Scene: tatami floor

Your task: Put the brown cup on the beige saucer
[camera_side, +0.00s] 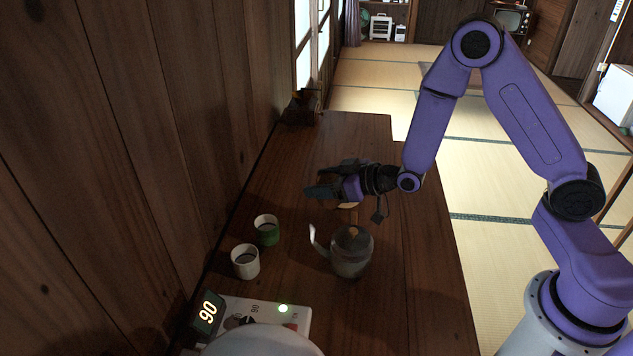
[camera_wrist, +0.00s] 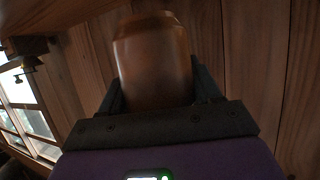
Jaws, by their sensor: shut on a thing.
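The brown cup (camera_wrist: 152,62) fills the upper middle of the wrist view, between the two dark fingers of my gripper (camera_wrist: 155,90), which is shut on it. In the side view my gripper (camera_side: 322,190) is above the wooden table, pointing left towards the wall. The cup cannot be made out clearly there against the dark fingers. A small beige edge below my gripper, probably the beige saucer (camera_side: 348,206), is mostly hidden by the gripper. The saucer is not clearly visible in the wrist view.
A glass teapot (camera_side: 352,254) stands in front of my gripper. A dark object (camera_side: 301,108) stands at the table's far left corner.

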